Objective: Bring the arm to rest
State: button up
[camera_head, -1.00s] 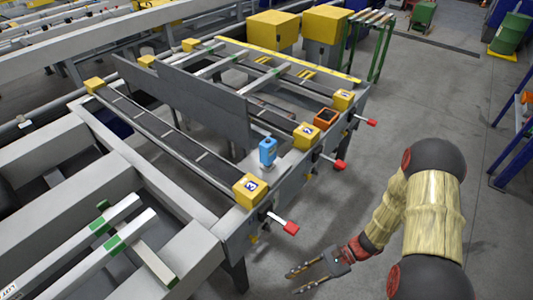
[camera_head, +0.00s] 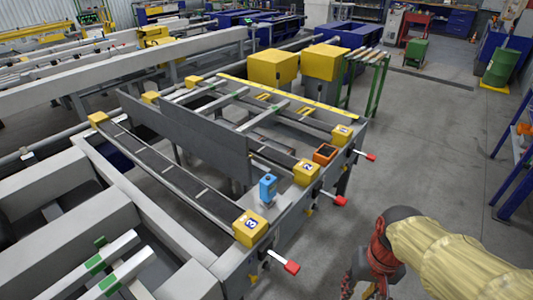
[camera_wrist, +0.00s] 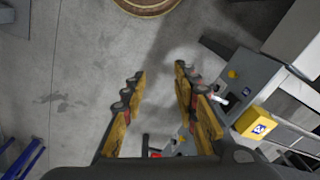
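My arm shows at the lower right of the head view, with its tan-sleeved link and dark red joint beside the runout table (camera_head: 275,222). My gripper's fingers are cut off or hidden in the head view. In the wrist view my gripper (camera_wrist: 158,85) has its two yellow fingers spread apart. The gripper is clear of the table, whose corner with a yellow box (camera_wrist: 253,122) lies to the right of the fingers.
The table's edge carries numbered yellow boxes (camera_head: 250,228), a blue device (camera_head: 267,187), an orange box (camera_head: 325,153) and red-tipped levers (camera_head: 291,267) sticking out. A blue rack (camera_head: 513,165) stands at the right edge. Open floor (camera_head: 430,150) lies between.

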notch_tip(320, 180, up, 13)
jog(key=s+a+n+t, duration=0.2)
jog(key=t, duration=0.3)
jog(key=shift+a, duration=0.35)
